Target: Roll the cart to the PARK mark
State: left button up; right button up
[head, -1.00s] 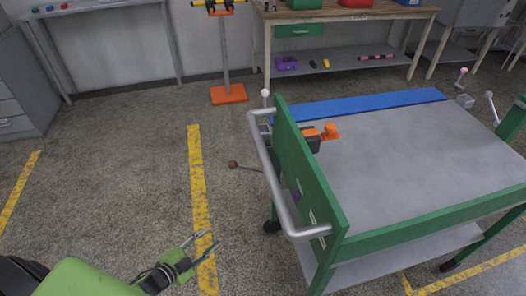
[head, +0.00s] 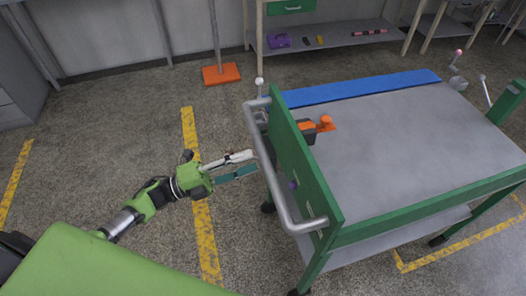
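The cart (head: 400,150) has a grey top and green end panels, with a blue strip along its far edge. Its silver push handle (head: 262,165) stands off the left end panel. My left gripper (head: 254,163) is open, its two fingers pointing right at the handle's long bar. The fingertips are close to the bar; I cannot tell whether they touch it. My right gripper is not in view. No PARK lettering shows; yellow floor lines (head: 200,220) run left of the cart, and another yellow line (head: 460,245) shows at the lower right.
An orange stand base (head: 221,74) is on the floor behind. A workbench shelf (head: 330,40) with small items stands along the back. An orange clamp-like part (head: 322,124) sits on the cart by the handle end. Speckled floor left of the cart is clear.

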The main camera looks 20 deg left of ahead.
aim_at(263, 157)
pick_arm(q)
jog(key=p+x, duration=0.1)
jog(key=x, duration=0.4)
jog(key=shift+w+d, duration=0.1)
grip_shut()
